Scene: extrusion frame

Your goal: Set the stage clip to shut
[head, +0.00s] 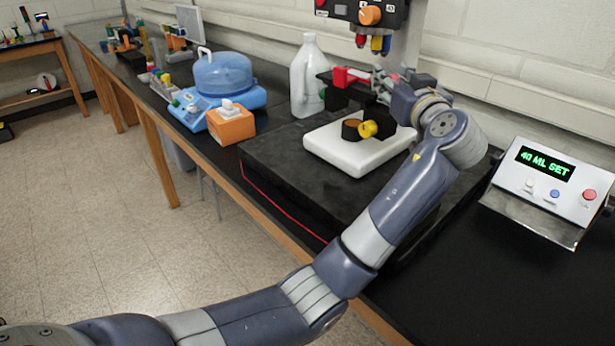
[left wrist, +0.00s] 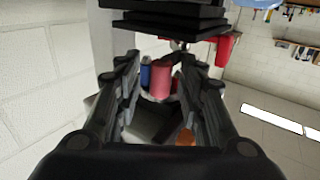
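The stage clip appears to be the red piece (head: 345,77) on the dark stage of the instrument in the head view. A red piece (left wrist: 226,48) also shows in the left wrist view, beside the dark stacked plates (left wrist: 175,20). My left gripper (head: 385,84) is just right of the red piece, and its wrist partly hides the stage. In the left wrist view its fingers (left wrist: 163,68) are apart with nothing clearly gripped. Whether they touch the clip, and the clip's exact position, I cannot tell. My right gripper is not in view.
Red and blue objectives (head: 375,43) hang above the stage under an orange knob (head: 370,15). The white base (head: 345,150) sits on a black slab (head: 275,160). A white jug (head: 306,80) stands close left. A display box (head: 555,180) is at right.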

